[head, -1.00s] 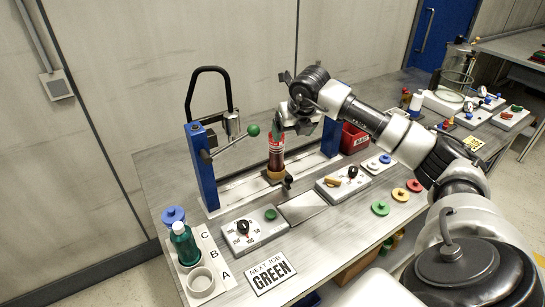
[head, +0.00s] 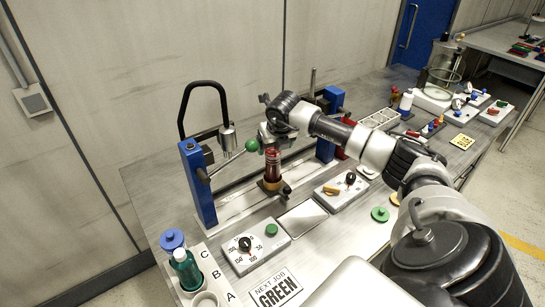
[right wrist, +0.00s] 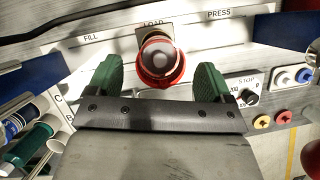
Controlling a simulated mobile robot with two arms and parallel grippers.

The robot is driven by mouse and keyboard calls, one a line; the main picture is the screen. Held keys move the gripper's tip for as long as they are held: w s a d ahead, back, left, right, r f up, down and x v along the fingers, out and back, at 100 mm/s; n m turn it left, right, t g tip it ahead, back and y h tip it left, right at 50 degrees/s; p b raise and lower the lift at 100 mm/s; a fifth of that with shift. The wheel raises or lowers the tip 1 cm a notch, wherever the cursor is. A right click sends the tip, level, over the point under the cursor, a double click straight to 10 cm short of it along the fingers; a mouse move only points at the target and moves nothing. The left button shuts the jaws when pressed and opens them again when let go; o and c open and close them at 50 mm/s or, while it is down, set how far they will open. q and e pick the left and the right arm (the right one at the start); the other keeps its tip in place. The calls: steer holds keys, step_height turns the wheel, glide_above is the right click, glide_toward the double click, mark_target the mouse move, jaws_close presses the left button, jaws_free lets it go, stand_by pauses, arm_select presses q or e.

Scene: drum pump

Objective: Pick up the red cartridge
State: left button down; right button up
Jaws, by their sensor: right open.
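The red cartridge (head: 272,165) stands upright in a small brown holder on the press's base rail. It has a clear red body with a white-marked label. In the right wrist view I see its round red top (right wrist: 160,63) from above, in front of the LOAD label. My left gripper is out of view.
A dial box (head: 249,246) sits in front. A rack (head: 212,272) at the left holds a green bottle (head: 185,268). A sign (head: 276,288) reads NEXT JOB GREEN.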

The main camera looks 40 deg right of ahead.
mark_target(273, 165)
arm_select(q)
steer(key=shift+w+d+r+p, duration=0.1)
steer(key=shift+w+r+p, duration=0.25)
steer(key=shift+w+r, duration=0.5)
arm_select(e)
steer(key=shift+x, duration=1.65)
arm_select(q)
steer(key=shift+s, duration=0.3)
arm_select(e)
jaws_close()
